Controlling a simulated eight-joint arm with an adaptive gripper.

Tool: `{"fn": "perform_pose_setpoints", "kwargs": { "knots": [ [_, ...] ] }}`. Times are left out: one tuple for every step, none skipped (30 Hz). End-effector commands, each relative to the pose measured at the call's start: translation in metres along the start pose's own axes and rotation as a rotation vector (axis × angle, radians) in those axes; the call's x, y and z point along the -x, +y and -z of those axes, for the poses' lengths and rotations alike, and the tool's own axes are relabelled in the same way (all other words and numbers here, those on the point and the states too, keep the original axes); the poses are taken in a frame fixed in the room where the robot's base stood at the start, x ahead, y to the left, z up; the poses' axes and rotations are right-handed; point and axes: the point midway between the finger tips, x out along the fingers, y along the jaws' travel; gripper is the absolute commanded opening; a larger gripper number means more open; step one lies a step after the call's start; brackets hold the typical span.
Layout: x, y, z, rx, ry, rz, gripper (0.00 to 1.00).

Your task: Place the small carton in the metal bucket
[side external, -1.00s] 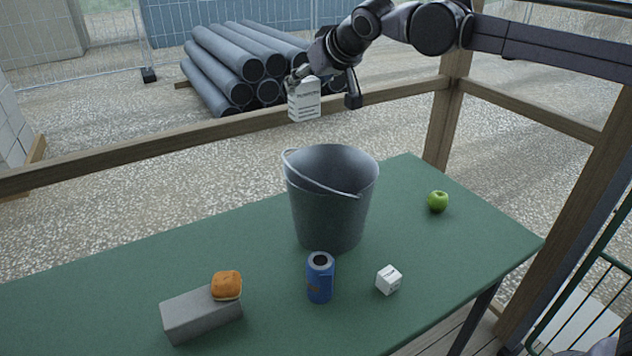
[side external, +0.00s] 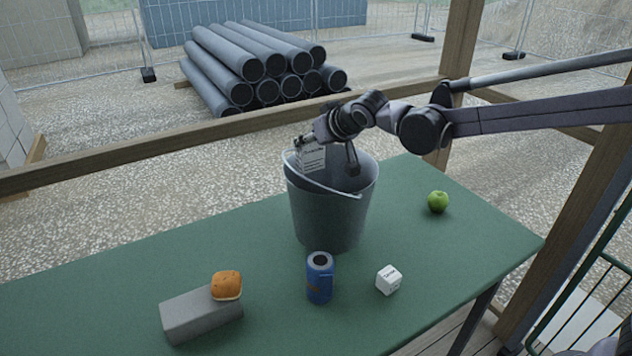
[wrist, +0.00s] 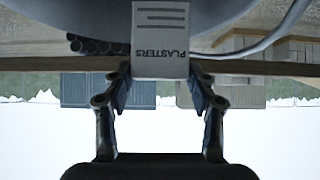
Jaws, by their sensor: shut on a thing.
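The small white carton (side external: 312,159) has dark print that reads "PLASTERS" in the wrist view (wrist: 160,42). My gripper (side external: 327,160) is shut on it, with the fingers on either side of it. The metal bucket (side external: 327,217) is grey and stands upright on the green table, its wire handle resting across the front of the rim. The carton is at the bucket's mouth, its lower part at about rim height behind the handle. How deep it sits inside is hard to tell. The bucket's curved wall also fills the top of the wrist view (wrist: 230,10).
A wooden rail (side external: 150,150) runs behind.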

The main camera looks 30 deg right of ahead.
Motion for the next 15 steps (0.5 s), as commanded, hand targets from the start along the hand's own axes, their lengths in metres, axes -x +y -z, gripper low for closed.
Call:
{"fn": "perform_pose_setpoints", "kwargs": {
  "knots": [
    [-0.007,0.0,-0.009,0.0,0.0,0.0,0.27],
    [-0.011,0.0,-0.014,0.0,0.0,0.0,0.27],
    [-0.016,0.0,-0.02,0.0,0.0,0.0,0.27],
    [-0.019,0.0,-0.025,0.0,0.0,0.0,0.27],
    [-0.021,0.0,-0.028,0.0,0.0,0.0,0.27],
    [-0.025,0.0,-0.033,0.0,0.0,0.0,0.27],
    [-0.027,0.0,-0.036,0.0,0.0,0.0,0.27],
    [-0.029,0.0,-0.038,0.0,0.0,0.0,0.27],
    [-0.031,0.0,-0.04,0.0,0.0,0.0,0.27],
    [-0.032,0.0,-0.042,0.0,0.0,0.0,0.27],
    [-0.033,0.0,-0.043,0.0,0.0,0.0,0.27],
    [-0.034,0.0,-0.045,0.0,0.0,0.0,0.27],
    [-0.035,0.0,-0.047,0.0,0.0,0.0,0.27],
    [-0.037,0.0,-0.049,0.0,0.0,0.0,0.27],
    [-0.04,0.0,-0.054,0.0,0.0,0.0,0.27]
  ]
}}
